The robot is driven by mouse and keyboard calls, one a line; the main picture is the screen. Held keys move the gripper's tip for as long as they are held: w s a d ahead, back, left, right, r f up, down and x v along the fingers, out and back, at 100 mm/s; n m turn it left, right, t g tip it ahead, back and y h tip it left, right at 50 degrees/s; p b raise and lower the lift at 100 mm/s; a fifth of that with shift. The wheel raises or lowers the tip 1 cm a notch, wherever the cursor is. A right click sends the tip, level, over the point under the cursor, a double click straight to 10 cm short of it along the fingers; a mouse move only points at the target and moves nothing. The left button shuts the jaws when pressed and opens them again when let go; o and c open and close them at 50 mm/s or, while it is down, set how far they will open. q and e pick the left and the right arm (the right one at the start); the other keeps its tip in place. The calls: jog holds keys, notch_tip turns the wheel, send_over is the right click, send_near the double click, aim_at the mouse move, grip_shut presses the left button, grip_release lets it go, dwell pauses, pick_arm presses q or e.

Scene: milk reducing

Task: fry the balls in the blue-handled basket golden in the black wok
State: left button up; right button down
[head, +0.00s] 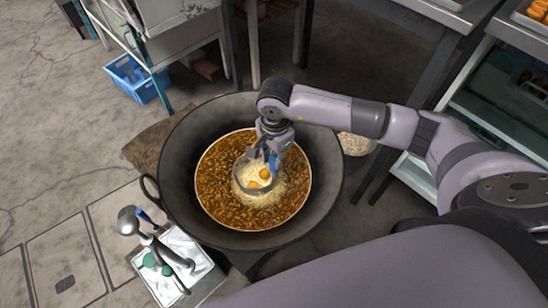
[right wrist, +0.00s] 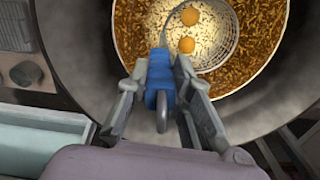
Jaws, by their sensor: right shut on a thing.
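The black wok (head: 325,160) stands in the middle of the head view, filled with brown bubbling oil (head: 215,180). The wire basket (head: 238,182) is over the oil's middle, with paler froth around it; its exact depth is hard to tell. Two golden-orange balls (head: 264,174) show in it, and also in the right wrist view (right wrist: 186,45). My right gripper (head: 270,150) is shut on the basket's blue handle (right wrist: 160,85), which lies between its two fingers in the right wrist view. My left gripper is not in view.
A white tray (head: 205,283) with metal utensils stands at the wok's lower left. A blue crate (head: 135,78) sits on the floor at upper left. A metal table (head: 395,60) and shelving stand at upper right. A pale heap (head: 357,145) lies right of the wok.

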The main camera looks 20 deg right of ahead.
notch_tip(320, 180, up, 13)
jog(key=p, duration=0.6)
jog(key=shift+f+p, duration=0.1)
jog(key=shift+p, duration=0.2)
jog(key=shift+r+p, duration=0.3)
jog(key=shift+r, duration=0.5)
dwell(1.1)
notch_tip(320, 180, up, 4)
jog(key=shift+p, duration=0.8)
